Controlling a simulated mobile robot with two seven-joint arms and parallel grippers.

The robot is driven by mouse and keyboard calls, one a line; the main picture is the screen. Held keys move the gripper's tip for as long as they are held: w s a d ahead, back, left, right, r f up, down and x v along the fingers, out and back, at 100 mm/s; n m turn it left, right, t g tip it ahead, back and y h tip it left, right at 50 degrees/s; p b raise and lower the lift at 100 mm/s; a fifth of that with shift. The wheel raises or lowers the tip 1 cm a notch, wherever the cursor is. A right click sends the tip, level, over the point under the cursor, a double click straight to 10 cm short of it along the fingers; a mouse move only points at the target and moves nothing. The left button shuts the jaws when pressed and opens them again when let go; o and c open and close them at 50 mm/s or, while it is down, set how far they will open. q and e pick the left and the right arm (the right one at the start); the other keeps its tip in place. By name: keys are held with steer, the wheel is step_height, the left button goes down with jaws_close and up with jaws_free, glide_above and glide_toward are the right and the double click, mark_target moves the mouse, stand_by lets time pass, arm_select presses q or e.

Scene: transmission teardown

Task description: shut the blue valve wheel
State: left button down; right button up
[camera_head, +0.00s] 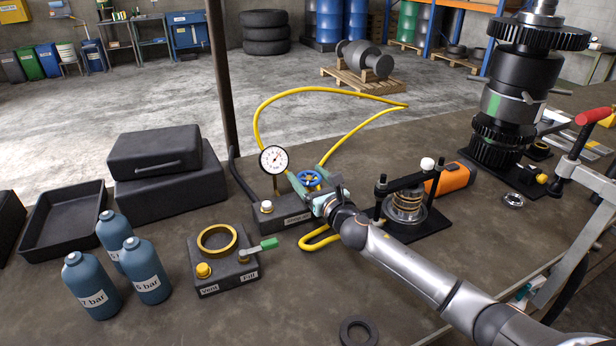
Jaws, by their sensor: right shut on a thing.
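The blue valve wheel (309,179) sits on top of a dark block (284,217) near the middle of the bench, beside a round white dial gauge (273,159). My right gripper (316,188) comes in from the lower right and is shut on the blue valve wheel. Its fingers cover part of the wheel's right and lower sides. How far the wheel is turned cannot be told. My left gripper is not in view.
A yellow hose (258,112) loops behind the gauge. A black fixture with a spring stack (406,205) stands right of my gripper. A block with a brass ring (218,241) and several blue bottles (146,270) stand left. The front bench is mostly clear, with a black ring (345,331).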

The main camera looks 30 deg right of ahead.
steer(key=m+g+h, duration=0.1)
steer(key=m+h, duration=0.1)
steer(key=h, duration=0.2)
steer(key=m+g+h, duration=0.1)
steer(key=m+h, duration=0.2)
steer(key=shift+h, duration=0.4)
steer(key=shift+m+g+h, duration=1)
steer(key=shift+m+h, duration=0.3)
steer(key=shift+h, duration=0.3)
steer(key=shift+d, duration=0.1)
steer(key=o, duration=1.2)
steer(key=b+v, duration=0.1)
steer(key=v, duration=1.1)
steer(key=shift+s+a, duration=0.15)
steer(key=shift+a, duration=0.15)
